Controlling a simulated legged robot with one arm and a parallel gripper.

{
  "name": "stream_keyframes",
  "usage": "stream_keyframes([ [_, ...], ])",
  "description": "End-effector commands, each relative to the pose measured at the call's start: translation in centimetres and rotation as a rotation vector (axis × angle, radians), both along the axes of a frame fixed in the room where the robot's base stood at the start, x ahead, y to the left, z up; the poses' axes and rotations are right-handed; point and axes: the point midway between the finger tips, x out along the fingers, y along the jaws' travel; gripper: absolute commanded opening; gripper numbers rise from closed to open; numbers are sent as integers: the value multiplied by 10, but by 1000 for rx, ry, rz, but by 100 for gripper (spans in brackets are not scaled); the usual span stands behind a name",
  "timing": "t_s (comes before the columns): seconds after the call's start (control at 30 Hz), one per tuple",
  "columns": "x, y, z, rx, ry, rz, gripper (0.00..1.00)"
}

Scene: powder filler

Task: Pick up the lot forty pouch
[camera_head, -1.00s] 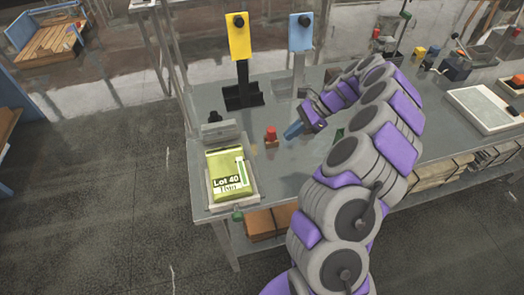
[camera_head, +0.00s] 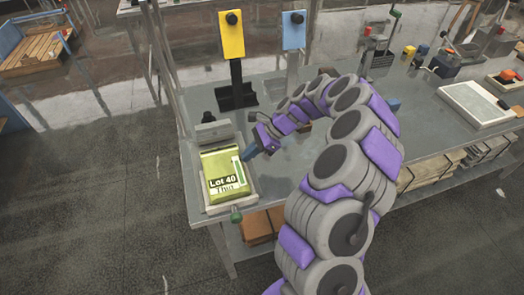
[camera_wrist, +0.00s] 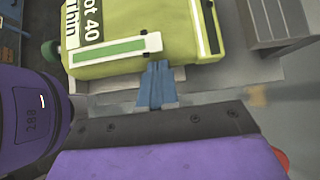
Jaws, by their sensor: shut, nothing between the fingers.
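The lot forty pouch (camera_head: 222,168) is yellow-green with a dark "Lot 40" label. It lies on a pale tray (camera_head: 218,208) at the left end of the bench. In the wrist view the pouch (camera_wrist: 205,70) fills the top, with its side edge and a green-and-white strip facing me. My gripper (camera_head: 249,154) is just right of the pouch in the head view. Its blue fingers (camera_wrist: 157,82) are closed together and empty, with their tips close to the pouch's near edge. I cannot tell whether they touch it.
Yellow (camera_head: 231,38) and blue (camera_head: 294,30) panels stand on posts behind the tray. A grey block with a black knob (camera_head: 209,122) sits just behind the pouch. A green knob (camera_head: 236,217) is at the tray's front. A white tray (camera_head: 475,105) lies far right.

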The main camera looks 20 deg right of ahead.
Motion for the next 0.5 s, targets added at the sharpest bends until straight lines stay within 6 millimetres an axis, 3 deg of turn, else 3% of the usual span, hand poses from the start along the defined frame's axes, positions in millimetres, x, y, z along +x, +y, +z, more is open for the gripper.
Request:
stream_keyframes([
  [0.37, 1, -9, 0, 9, -2, -5, 0],
  [0.5, 0, 2, 3, 9, 1, 1, 0],
])
